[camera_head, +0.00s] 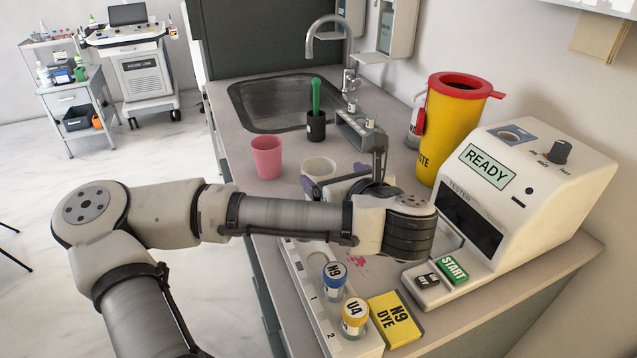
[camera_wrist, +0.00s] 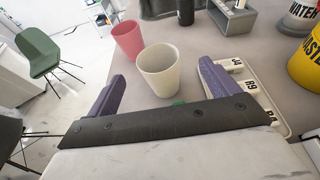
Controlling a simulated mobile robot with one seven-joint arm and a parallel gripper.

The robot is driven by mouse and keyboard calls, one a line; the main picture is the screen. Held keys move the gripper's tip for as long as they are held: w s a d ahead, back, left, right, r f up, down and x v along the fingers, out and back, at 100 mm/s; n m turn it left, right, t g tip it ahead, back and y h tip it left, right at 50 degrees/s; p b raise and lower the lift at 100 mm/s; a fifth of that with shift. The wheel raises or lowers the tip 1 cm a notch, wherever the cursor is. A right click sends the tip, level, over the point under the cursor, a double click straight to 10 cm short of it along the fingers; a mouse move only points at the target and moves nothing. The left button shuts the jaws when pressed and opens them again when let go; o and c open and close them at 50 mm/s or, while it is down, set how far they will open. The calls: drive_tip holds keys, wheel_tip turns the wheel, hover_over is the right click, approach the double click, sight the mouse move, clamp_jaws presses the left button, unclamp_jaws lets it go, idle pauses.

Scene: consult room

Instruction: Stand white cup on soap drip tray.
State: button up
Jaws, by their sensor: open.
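The white cup (camera_wrist: 160,72) stands upright and empty on the counter; in the head view (camera_head: 319,167) it is partly hidden by my gripper. My gripper (camera_wrist: 162,78) is open, its two purple fingers spread to the left and right of the cup in the wrist view. I see no finger touching the cup. In the head view my gripper (camera_head: 337,184) is low over the counter, just on the near side of the cup. A wall dispenser (camera_head: 402,28) is behind the sink, with what looks like the soap drip tray (camera_head: 386,52) at its foot.
A pink cup (camera_head: 267,157) stands left of the white cup. Behind are a black holder with a green handle (camera_head: 315,125), a grey rack (camera_head: 357,130) and the sink (camera_head: 270,103). A yellow waste bin (camera_head: 452,125) and tester (camera_head: 510,190) stand right. A vial rack (camera_head: 310,285) is nearer.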

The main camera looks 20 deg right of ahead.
sight(313, 162)
drive_tip(key=p+x, duration=0.1)
drive_tip(key=x, duration=0.2)
drive_tip(key=p+x, duration=0.1)
drive_tip(key=x, duration=0.3)
drive_tip(key=shift+w+a+f, duration=0.2)
drive_tip(key=shift+f, duration=0.05)
drive_tip(key=shift+c, duration=0.2)
drive_tip(key=c, duration=1.1)
drive_tip(key=shift+c, duration=0.2)
drive_tip(key=shift+r, duration=0.15)
wheel_tip(313, 162, up, 19)
drive_tip(key=b, duration=0.1)
drive_tip(key=shift+r, duration=0.2)
